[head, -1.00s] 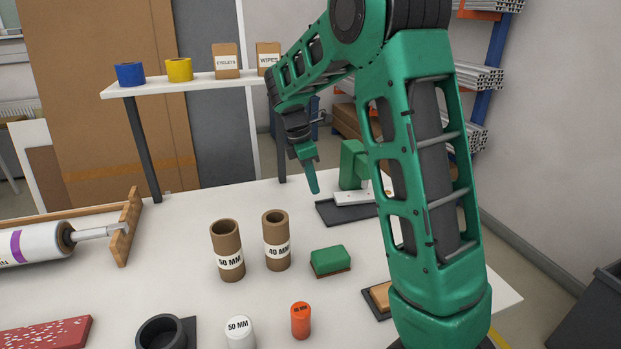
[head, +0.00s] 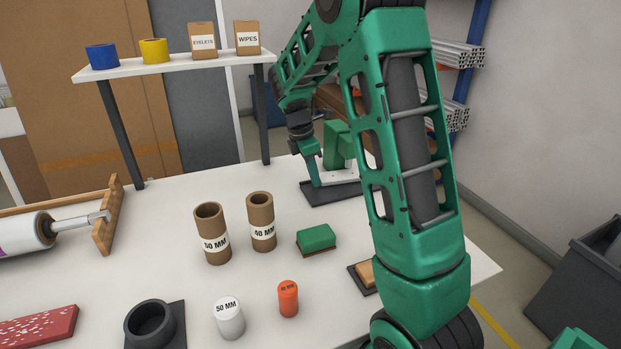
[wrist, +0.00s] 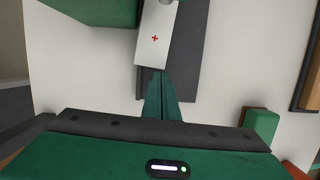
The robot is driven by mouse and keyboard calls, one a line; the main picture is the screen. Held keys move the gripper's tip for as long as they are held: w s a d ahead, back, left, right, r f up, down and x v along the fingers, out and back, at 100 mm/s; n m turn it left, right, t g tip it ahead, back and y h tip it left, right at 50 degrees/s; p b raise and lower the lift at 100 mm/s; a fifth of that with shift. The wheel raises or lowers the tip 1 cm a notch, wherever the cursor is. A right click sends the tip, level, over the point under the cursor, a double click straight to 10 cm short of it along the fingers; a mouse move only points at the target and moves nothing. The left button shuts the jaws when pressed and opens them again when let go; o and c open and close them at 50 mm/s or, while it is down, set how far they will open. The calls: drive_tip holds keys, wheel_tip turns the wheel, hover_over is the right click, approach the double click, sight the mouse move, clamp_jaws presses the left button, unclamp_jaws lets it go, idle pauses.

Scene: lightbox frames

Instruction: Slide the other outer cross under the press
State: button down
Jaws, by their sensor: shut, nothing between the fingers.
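The green press (head: 338,143) stands on a dark base plate (head: 333,194) at the back right of the table. A white strip (head: 340,177) lies on that plate. In the wrist view, the strip (wrist: 151,50) shows one small red cross (wrist: 154,38) near its middle, and its upper end runs beneath a grey round part (wrist: 167,2), probably the press head. My gripper (head: 315,184) is shut and empty, pointing down at the strip's near end. In the wrist view its fingertips (wrist: 160,74) meet or nearly meet that end; I cannot tell if they touch.
A green block on a brown base (head: 317,237) and two cardboard tubes (head: 212,234) (head: 261,222) stand in front of the press. White (head: 229,318) and orange (head: 288,299) cylinders are nearer. A raised shelf (head: 175,66) stands behind. The table between the tubes and the press is clear.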

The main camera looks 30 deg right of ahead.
sight(332, 180)
drive_tip(key=d, duration=0.2)
drive_tip(key=s+d, duration=0.1)
drive_tip(key=d, duration=0.2)
drive_tip(key=shift+s, duration=0.15)
